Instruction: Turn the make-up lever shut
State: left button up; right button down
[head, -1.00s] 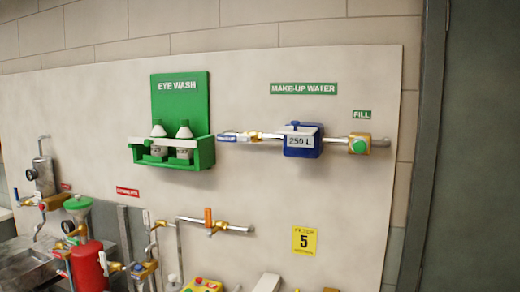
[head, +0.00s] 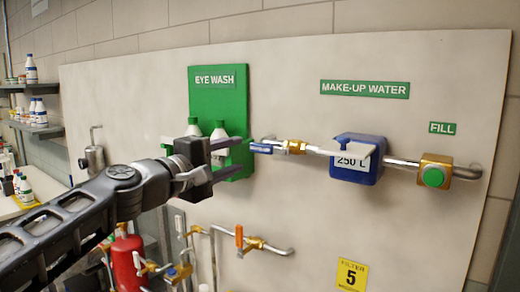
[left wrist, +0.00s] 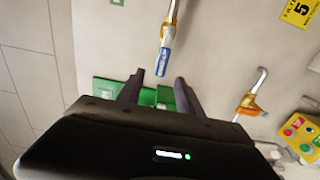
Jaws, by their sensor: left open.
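The make-up lever is a blue handle (head: 262,148) on a brass valve (head: 293,147), in the pipe under the MAKE-UP WATER sign (head: 365,89). The handle lies along the pipe, pointing left toward the eye wash. My left gripper (head: 229,158) is open and empty, just left of the handle's end in the head view, in front of the eye wash station. In the left wrist view the blue handle (left wrist: 163,61) lies just beyond the gap between the open fingertips (left wrist: 160,77), apparently not touching them. My right gripper is not in view.
The green eye wash holder (head: 235,100) with white bottles stands behind my left gripper. Right of the valve are a blue 250 L box (head: 364,172) and a green FILL button (head: 434,177). A lower pipe has an orange lever (head: 239,236). The panel around the sign is clear.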

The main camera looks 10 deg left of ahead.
aim_at(258, 149)
pick_arm(q)
jog(key=p+x, duration=0.1)
jog(key=x, duration=0.7)
jog(key=shift+w+d+f+p, duration=0.1)
jog(key=shift+w+f+p, duration=0.05)
jog(key=shift+w+p, duration=0.15)
jog(key=shift+s, duration=0.1)
jog(key=shift+c, duration=0.3)
grip_shut()
dwell(0.9)
